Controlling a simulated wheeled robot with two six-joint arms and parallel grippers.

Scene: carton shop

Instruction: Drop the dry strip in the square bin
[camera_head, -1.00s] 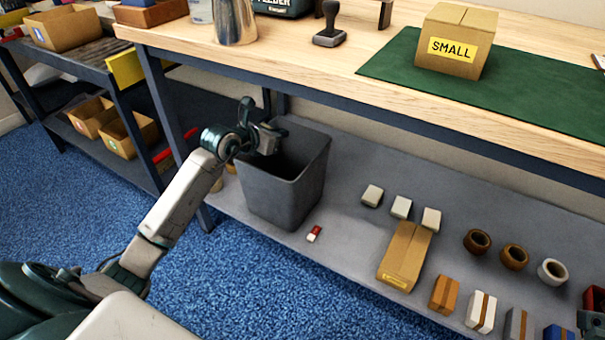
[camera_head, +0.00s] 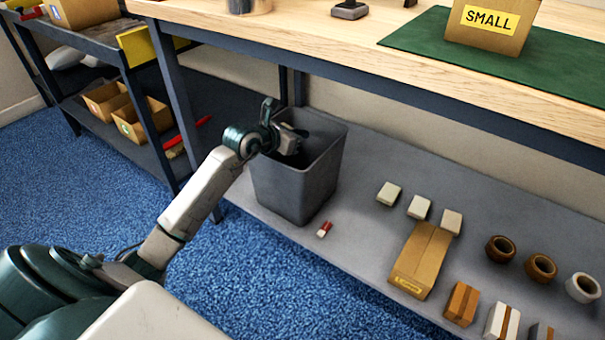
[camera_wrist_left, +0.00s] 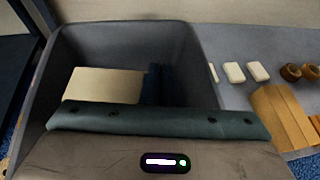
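The square bin (camera_head: 292,190) is dark grey and stands upright on the low grey shelf under the workbench. My left gripper (camera_head: 291,141) is at the bin's mouth, over its opening. In the left wrist view, the bin's walls (camera_wrist_left: 178,45) surround the dark fingers (camera_wrist_left: 160,83), which look close together. A flat pale tan piece (camera_wrist_left: 104,85) shows just left of the fingers. It may be the dry strip, but I cannot tell whether it is held or lies in the bin. My right gripper is out of view.
A small red-and-white piece (camera_head: 325,229) lies before the bin. To its right are several pale blocks (camera_head: 389,193), a long brown carton (camera_head: 422,258) and tape rolls (camera_head: 500,248). The bench edge (camera_head: 400,100) overhangs the shelf. Open cartons (camera_head: 140,120) sit on the left rack.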

